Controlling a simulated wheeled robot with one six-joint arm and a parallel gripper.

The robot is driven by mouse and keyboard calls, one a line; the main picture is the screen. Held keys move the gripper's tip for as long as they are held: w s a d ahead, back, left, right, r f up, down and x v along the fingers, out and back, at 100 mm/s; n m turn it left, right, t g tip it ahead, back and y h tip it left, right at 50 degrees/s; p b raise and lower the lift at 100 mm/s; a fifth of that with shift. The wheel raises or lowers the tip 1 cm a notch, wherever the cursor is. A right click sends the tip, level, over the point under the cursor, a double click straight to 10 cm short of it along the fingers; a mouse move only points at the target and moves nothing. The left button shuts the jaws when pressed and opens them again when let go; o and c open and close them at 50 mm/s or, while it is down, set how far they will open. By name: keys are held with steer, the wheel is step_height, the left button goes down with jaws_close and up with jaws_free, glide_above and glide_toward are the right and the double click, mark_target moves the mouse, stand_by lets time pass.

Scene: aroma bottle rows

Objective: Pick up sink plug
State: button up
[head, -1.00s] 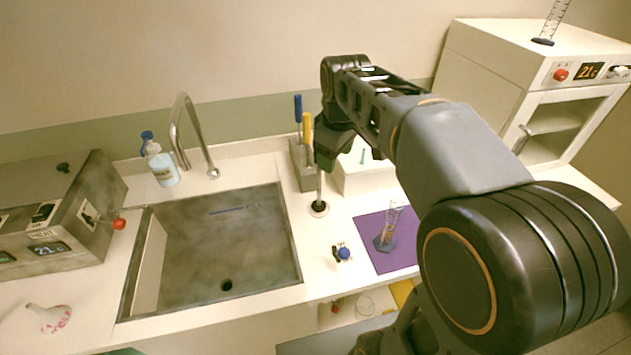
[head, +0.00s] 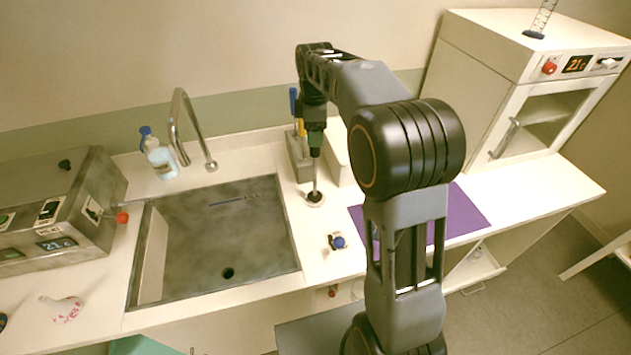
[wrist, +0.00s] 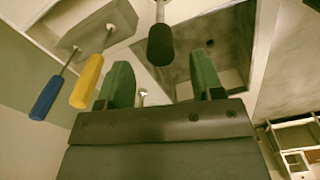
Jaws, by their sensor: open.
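The sink plug (head: 315,198) looks like a thin upright rod with a round dark base, standing on the counter right of the sink. Its black handle (wrist: 160,46) shows in the wrist view, just beyond and between my fingertips. My gripper (head: 314,142) is over the top of the rod in the head view. In the wrist view its two green fingers (wrist: 160,78) are spread apart with nothing between them. In the head view, my gripper hides the handle.
The sink (head: 225,245) lies left of the plug, with a tap (head: 176,125) behind it. Blue and yellow handled tools (wrist: 88,80) stand in a holder close behind. A small blue-topped item (head: 337,241) sits in front. A purple mat (head: 465,215) lies to the right.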

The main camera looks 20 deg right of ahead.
mark_target(315, 149)
steer(key=shift+f+p, duration=0.7)
steer(key=shift+f, duration=2.35)
jaws_close()
steer(key=shift+r, duration=0.1)
